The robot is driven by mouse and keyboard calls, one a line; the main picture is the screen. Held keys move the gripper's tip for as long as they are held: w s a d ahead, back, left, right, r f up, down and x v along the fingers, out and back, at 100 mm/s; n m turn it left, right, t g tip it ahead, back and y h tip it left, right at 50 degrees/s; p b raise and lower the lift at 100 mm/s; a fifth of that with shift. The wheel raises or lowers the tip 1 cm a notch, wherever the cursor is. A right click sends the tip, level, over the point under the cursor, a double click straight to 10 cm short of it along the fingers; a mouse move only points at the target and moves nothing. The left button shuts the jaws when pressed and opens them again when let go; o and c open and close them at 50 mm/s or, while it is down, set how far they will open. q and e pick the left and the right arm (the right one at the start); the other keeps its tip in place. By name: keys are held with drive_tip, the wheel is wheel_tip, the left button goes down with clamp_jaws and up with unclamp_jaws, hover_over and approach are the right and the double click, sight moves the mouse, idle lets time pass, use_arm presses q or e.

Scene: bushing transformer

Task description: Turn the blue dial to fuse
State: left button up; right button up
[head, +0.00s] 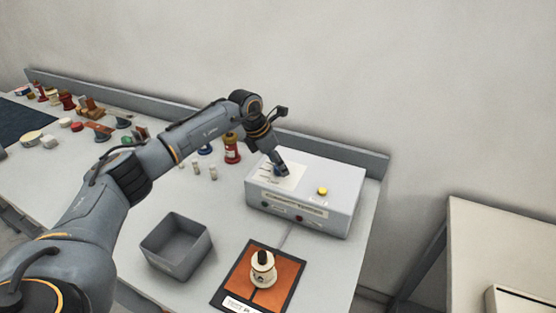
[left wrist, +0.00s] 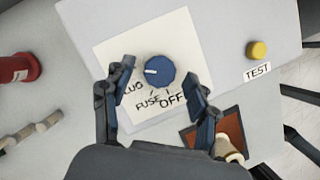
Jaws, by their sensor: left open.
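The blue dial (left wrist: 160,68) sits on a white label panel (left wrist: 112,50) with the words FUSE and OFF and a partly hidden word ending in "LUG". Its white mark points left in the left wrist view, not in line with the FUSE word below the dial. The panel is on top of the grey-white tester box (head: 330,188). My left gripper (head: 282,168) is above the panel; in the left wrist view its open fingers (left wrist: 160,82) stand on either side of the dial, with gaps visible. In the head view the gripper hides the dial. My right gripper is not in view.
A yellow button (head: 322,191) marked TEST is on the box's right side. In front are an orange pad (head: 285,272) with a cream bushing (head: 263,272) and an empty grey bin (head: 160,250). Red spools (head: 232,150) and small parts stand left of the box.

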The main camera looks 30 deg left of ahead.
use_arm(q)
drive_tip(key=shift+w+f, duration=0.1)
drive_tip(key=shift+f, duration=0.25)
drive_tip(key=c, duration=1.2)
